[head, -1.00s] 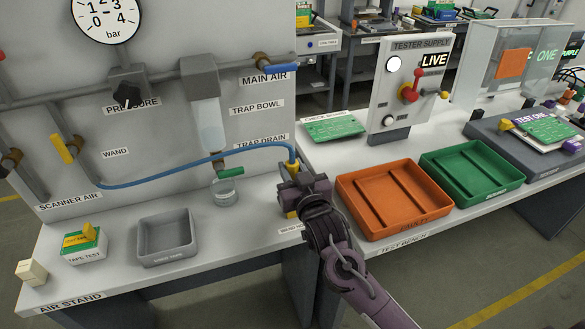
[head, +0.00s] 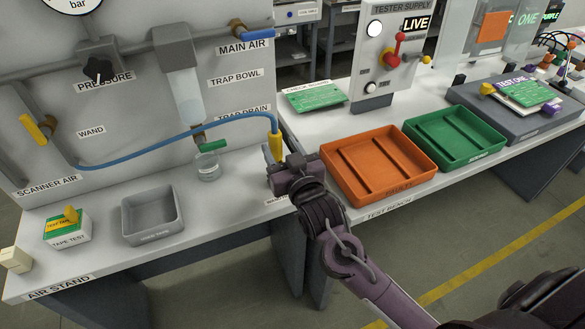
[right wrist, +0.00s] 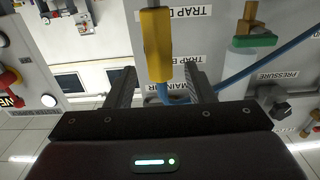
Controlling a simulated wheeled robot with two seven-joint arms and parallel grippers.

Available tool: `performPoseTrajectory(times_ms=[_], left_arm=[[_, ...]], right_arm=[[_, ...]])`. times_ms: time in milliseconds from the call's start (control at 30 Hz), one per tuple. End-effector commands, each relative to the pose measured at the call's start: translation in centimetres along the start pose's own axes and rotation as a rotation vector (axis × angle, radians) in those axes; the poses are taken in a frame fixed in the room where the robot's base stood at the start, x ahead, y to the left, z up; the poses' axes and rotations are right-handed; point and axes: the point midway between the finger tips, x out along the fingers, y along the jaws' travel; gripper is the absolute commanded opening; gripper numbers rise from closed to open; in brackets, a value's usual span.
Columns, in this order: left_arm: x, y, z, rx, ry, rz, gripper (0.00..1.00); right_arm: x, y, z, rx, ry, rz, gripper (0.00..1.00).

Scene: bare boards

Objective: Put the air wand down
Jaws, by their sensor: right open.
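The air wand (head: 276,148) is a yellow handle with a blue hose (head: 170,145) at its upper end. It stands roughly upright at the right end of the air stand. My right gripper (head: 271,161) is open beside the wand. In the right wrist view, the wand (right wrist: 157,45) shows between the two spread fingers of my right gripper (right wrist: 160,80), with gaps on both sides. The wand's lower end is partly hidden by the gripper in the head view, so I cannot tell what it rests in. My left gripper is not in view.
A grey tray (head: 128,224) and a tape test box (head: 68,231) stand on the air stand. A small jar (head: 208,170) sits under the trap drain. Orange (head: 333,168) and green (head: 413,143) trays lie on the test bench to the right. The hose arches across the panel.

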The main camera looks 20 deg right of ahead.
Motion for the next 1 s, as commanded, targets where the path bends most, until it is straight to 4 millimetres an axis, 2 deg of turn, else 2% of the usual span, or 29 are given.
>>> performPoseTrajectory(times_ms=[33,200,400,600,1000], left_arm=[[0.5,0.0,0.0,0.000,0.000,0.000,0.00],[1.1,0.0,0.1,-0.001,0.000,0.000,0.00],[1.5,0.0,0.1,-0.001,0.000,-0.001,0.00],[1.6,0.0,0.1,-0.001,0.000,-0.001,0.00],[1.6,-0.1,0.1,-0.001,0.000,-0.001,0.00]], right_arm=[[-1.3,0.0,0.4,0.001,-0.003,-0.001,0.49],[-4.8,0.0,0.3,0.001,-0.003,0.000,0.49],[-7.2,0.0,0.2,0.000,-0.002,-0.001,0.49],[-8.0,0.0,0.0,0.001,-0.001,0.001,0.49],[-7.9,0.0,0.0,0.000,0.000,0.001,0.49]])
